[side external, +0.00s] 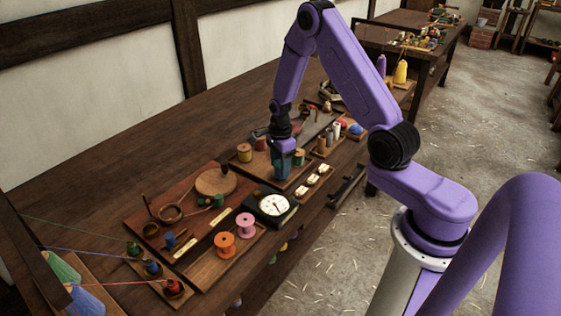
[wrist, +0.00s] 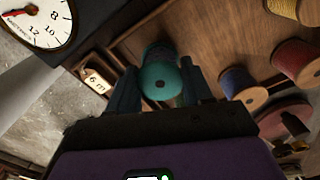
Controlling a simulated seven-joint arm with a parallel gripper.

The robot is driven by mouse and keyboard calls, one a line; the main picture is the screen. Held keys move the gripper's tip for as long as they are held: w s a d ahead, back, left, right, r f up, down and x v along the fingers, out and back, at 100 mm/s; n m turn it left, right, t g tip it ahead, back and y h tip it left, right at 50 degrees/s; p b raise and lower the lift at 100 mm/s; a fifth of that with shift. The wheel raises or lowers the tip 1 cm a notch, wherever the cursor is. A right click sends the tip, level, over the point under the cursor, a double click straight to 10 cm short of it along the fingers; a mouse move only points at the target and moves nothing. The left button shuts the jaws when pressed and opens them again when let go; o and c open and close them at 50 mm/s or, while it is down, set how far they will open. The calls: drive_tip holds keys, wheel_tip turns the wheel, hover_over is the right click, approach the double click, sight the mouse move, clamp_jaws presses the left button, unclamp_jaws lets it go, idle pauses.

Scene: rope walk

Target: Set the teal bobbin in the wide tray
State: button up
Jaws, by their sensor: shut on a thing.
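The teal bobbin (wrist: 160,77) is upright between my fingers in the wrist view, with its round end and dark centre hole facing the camera. My gripper (wrist: 158,88) is shut on it. In the side external view my gripper (side external: 284,168) points down over a wide wooden tray (side external: 262,172), and the bobbin is hard to tell from the bluish fingers there. The tray floor (wrist: 205,35) shows beyond the bobbin in the wrist view. I cannot tell whether the bobbin touches it.
A dial gauge (side external: 272,206) and small white tags (side external: 313,179) lie in front. Orange (side external: 225,245) and pink (side external: 246,225) spools sit in another tray.

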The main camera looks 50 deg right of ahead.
drive_tip(key=shift+f, duration=0.25)
drive_tip(key=shift+f, duration=0.15)
idle(0.3)
drive_tip(key=o, duration=1.3)
drive_tip(key=shift+c, duration=0.2)
drive_tip(key=shift+r, duration=4.05)
